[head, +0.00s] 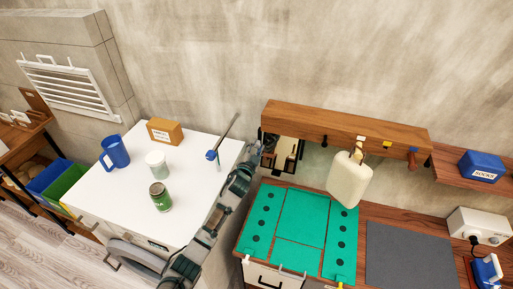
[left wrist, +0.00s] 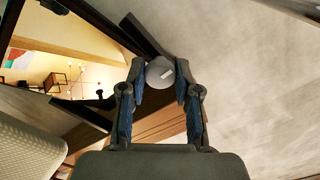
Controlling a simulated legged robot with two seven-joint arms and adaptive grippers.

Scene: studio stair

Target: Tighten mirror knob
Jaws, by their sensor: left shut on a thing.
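The mirror (head: 287,149) is below the wooden shelf on the back wall. It also fills the upper left of the left wrist view (left wrist: 60,60), with a dark frame and a reflected room. The round grey knob (left wrist: 168,72) with a pale mark sits at the mirror's frame edge. My left gripper (left wrist: 161,80) is shut on the knob, with one finger on each side. In the head view my left gripper (head: 258,150) is at the mirror's left edge, and the knob is hidden there. My right gripper is not in view.
A wooden shelf (head: 340,124) runs above the mirror, with a cream container (head: 349,180) hanging from it. Below lie a green mat (head: 302,218) and grey mat (head: 408,255). A white counter (head: 110,190) holds a blue mug (head: 115,152), jars and a small box.

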